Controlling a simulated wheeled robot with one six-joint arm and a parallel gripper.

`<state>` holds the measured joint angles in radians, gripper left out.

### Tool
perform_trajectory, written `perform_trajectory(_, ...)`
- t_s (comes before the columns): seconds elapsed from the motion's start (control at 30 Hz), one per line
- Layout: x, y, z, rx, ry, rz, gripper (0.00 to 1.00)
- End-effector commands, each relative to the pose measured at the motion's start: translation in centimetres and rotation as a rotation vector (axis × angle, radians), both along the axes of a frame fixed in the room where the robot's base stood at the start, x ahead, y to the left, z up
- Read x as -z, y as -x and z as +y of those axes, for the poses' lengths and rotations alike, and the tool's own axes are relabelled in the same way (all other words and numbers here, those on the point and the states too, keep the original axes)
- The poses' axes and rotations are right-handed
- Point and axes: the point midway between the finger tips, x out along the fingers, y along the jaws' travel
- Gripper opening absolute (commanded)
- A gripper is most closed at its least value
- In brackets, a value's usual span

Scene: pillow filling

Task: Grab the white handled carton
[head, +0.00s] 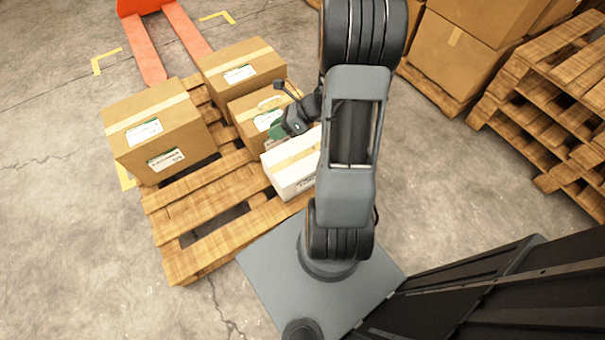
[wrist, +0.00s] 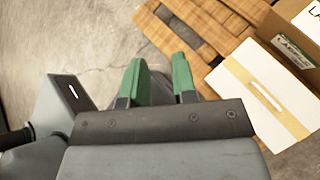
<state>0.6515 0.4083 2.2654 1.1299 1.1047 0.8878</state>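The white carton (head: 287,178) stands on the pallet beside my arm, which hides its right part in the head view. Its top has a tan strip. In the wrist view the white carton (wrist: 238,92) is at the right, with a pale raised strip like a handle on its top. My gripper (wrist: 162,82) shows two green fingers with a clear gap and nothing between them. The carton lies to the right of the fingers, apart from them in that view. In the head view my gripper (head: 279,131) is just above and left of the carton's far end; contact cannot be told.
A large brown box (head: 150,117) stands on the wooden pallet (head: 190,212) at left. Two more brown boxes (head: 226,68) stand behind the carton, the nearer one (head: 246,107) close to my gripper. A red pallet jack (head: 143,50) is behind. Stacked pallets (head: 560,90) stand at right.

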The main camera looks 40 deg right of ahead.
Motion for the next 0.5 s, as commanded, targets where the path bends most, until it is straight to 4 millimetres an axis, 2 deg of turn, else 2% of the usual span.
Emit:
perform_trajectory(0.03,5.9,-0.4,-2.2,0.186,-0.126,0.084,0.26)
perform_trajectory(0.2,16.6,-0.8,-9.1,0.742,-0.530,0.294,0.26)
perform_trajectory(0.3,21.9,0.1,-12.4,0.990,-0.727,0.371,0.26)
perform_trajectory(0.4,26.0,1.2,-14.8,1.172,-0.883,0.420,0.26)
perform_trajectory(0.5,28.8,2.2,-16.3,1.294,-0.992,0.448,0.26)
